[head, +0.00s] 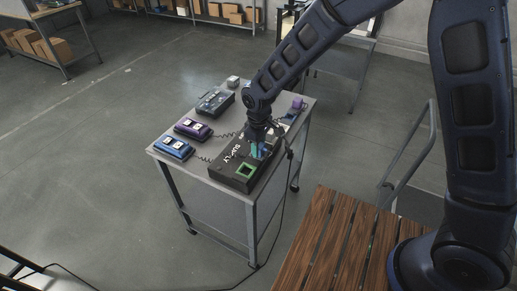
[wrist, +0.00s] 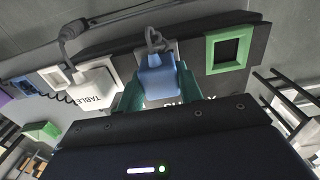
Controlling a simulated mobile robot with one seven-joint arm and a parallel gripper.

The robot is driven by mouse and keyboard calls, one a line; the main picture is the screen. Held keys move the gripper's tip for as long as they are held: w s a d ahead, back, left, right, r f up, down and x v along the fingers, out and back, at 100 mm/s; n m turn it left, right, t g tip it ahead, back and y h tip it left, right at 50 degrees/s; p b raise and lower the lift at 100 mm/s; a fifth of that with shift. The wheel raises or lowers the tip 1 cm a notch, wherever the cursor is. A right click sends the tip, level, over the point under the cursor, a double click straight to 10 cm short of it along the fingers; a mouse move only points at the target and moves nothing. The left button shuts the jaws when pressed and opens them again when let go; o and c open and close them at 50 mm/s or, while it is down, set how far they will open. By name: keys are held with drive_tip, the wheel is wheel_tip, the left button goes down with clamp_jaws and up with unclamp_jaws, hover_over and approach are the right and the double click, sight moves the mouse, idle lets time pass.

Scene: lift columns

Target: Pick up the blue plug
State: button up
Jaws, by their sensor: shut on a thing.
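The blue plug (wrist: 160,80) sits between the two teal fingers of my gripper (wrist: 158,88) in the wrist view, with its grey cord rising from its far end. The gripper is shut on it. In the head view my gripper (head: 262,148) points down over the black supply box (head: 228,174) on the cart, and the plug is mostly hidden there. A pale frame shows behind the plug in the wrist view; I cannot tell whether the plug is seated in it or clear of it.
A green-framed socket (wrist: 228,49) is right of the plug. A white plug (wrist: 92,84) is to the left. The grey cart (head: 187,163) also bears a blue switch box (head: 173,148), a purple one (head: 193,129) and a dark box (head: 215,102). A slatted wooden surface (head: 330,240) is nearer.

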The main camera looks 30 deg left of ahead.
drive_tip(key=shift+r, duration=0.1)
wheel_tip(320, 180, up, 20)
drive_tip(key=shift+r, duration=0.25)
drive_tip(key=shift+r, duration=2.2)
drive_tip(key=w+a+f, duration=0.5)
drive_tip(key=w+a, duration=0.4)
drive_tip(key=w, duration=0.2)
drive_tip(key=w+a+f, duration=0.6)
drive_tip(key=w+a, duration=0.2)
drive_tip(key=w, duration=0.3)
drive_tip(key=f, duration=1.9)
drive_tip(key=shift+a+f, duration=0.15)
drive_tip(key=shift+a, duration=0.1)
